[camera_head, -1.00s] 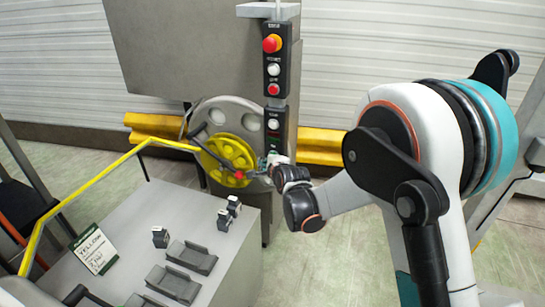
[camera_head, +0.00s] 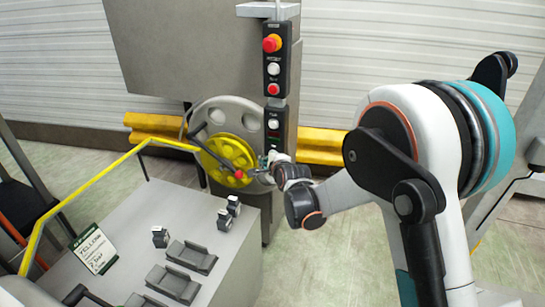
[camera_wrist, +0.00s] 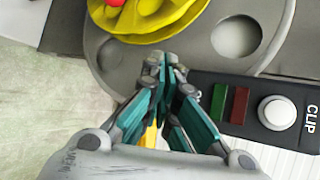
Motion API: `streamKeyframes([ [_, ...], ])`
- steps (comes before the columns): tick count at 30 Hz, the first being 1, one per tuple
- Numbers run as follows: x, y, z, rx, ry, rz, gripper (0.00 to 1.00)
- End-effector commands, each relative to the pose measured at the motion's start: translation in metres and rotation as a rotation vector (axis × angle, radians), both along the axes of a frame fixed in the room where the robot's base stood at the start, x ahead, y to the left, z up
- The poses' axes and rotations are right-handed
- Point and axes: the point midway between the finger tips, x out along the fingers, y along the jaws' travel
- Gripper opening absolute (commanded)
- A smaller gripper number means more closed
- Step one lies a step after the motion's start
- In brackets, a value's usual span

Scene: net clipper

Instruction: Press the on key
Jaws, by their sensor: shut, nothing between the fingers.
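A small green key (camera_wrist: 218,102) sits beside a red key (camera_wrist: 239,105) on the dark control strip (camera_wrist: 256,86) in the wrist view. A white round button (camera_wrist: 277,112) labelled CLIP is farther along the strip. My gripper (camera_wrist: 164,68) is shut and empty, its fingertips over the grey plate to the left of the green key, apart from it in the picture. In the head view my gripper (camera_head: 262,175) is beside the lower end of the control strip (camera_head: 275,136), near the yellow wheel. The arm and wrist partly hide that area.
The yellow wheel (camera_head: 228,155) with a red-knobbed lever (camera_head: 238,174) is close to my gripper. Above are a red emergency button (camera_head: 271,43) and further buttons. A grey table (camera_head: 150,205) with small parts stands in front; a yellow rail (camera_head: 75,195) runs along its left.

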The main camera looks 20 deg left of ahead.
Motion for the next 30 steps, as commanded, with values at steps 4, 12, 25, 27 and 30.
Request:
streamKeyframes([
  [4, 0.0, 0.0001, 0.0, 0.0, 0.0, 0.0, 0.0],
  [12, 0.0, 0.0, 0.0, 0.0, 0.0, 0.0, 0.0],
  [25, 0.0079, -0.0005, 0.0001, 0.001, 0.001, 0.0, 0.0],
  [27, 0.0085, -0.0005, 0.0002, 0.001, 0.001, 0.0, 0.0],
  [30, 0.0084, -0.0006, 0.0004, 0.0, 0.0, 0.0, 0.0],
])
